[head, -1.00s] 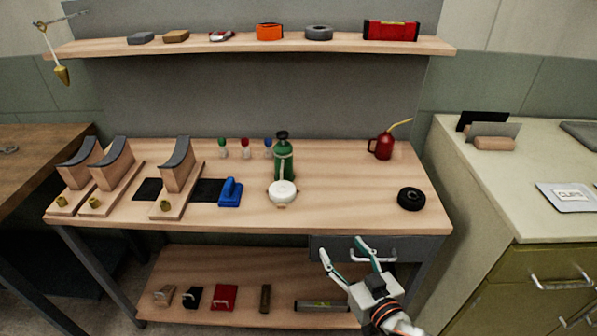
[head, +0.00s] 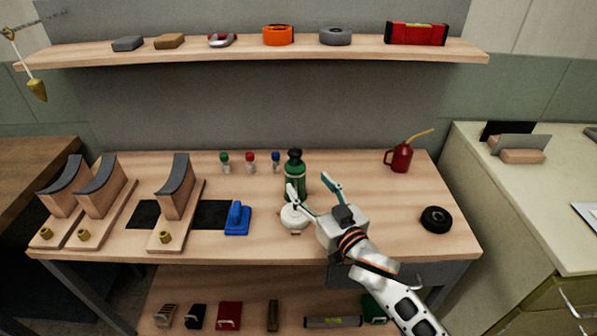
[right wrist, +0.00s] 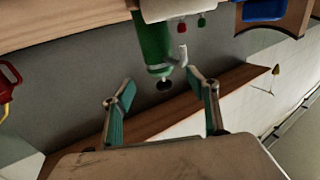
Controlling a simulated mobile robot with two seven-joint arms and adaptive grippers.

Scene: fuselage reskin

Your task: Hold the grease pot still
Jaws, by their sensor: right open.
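The grease pot, which I take to be the small white round pot (head: 294,217), stands on the workbench (head: 380,205) in front of a green bottle (head: 294,172). My right gripper (head: 308,186) is open above the bench, just right of the pot. Its left finger crosses in front of the pot's right edge in the head view; I cannot tell whether they touch. In the right wrist view, the open fingers (right wrist: 163,108) have nothing between them. The green bottle (right wrist: 152,45) hangs upside down there, with a pale rounded body, probably the pot (right wrist: 172,9), at the top edge. My left gripper is not in view.
A blue tool (head: 237,220) lies left of the pot, beside wooden cradles (head: 176,195). Small capped bottles (head: 250,163) stand behind. A red oil can (head: 400,157) and black tape roll (head: 435,219) are at the right. A shelf (head: 200,55) runs above.

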